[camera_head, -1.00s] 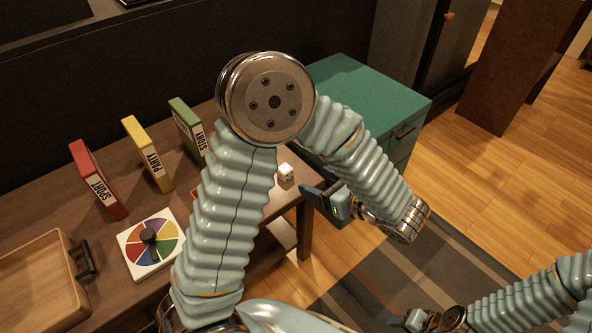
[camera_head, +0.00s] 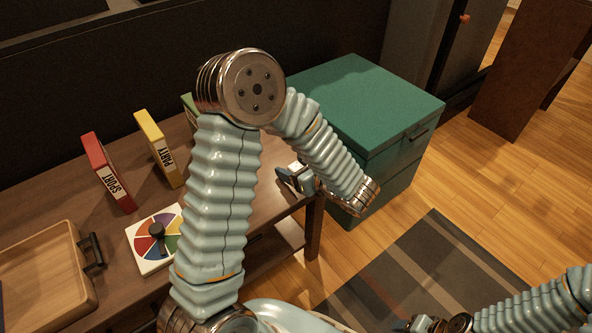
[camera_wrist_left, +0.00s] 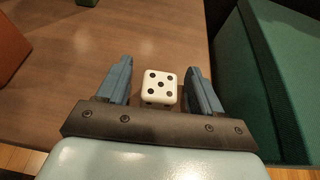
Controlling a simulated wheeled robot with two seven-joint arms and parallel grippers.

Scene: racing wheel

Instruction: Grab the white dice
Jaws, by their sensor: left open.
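The white dice (camera_wrist_left: 159,86) with black pips sits on the wooden table between the two blue fingers of my open left gripper (camera_wrist_left: 160,72). A gap shows on each side of it, wider on the right. In the head view only a bit of the dice (camera_head: 295,166) shows behind my left gripper (camera_head: 290,178), near the table's right end. My right gripper (camera_head: 424,323) is at the bottom edge, small and partly cut off; its jaws are unclear.
A green cabinet (camera_head: 365,95) stands just right of the table (camera_head: 60,205). Red (camera_head: 108,172), yellow (camera_head: 158,148) and partly hidden green (camera_head: 189,105) boxes stand behind my left arm. A colour spinner (camera_head: 143,262) and wooden tray (camera_head: 75,237) lie at left.

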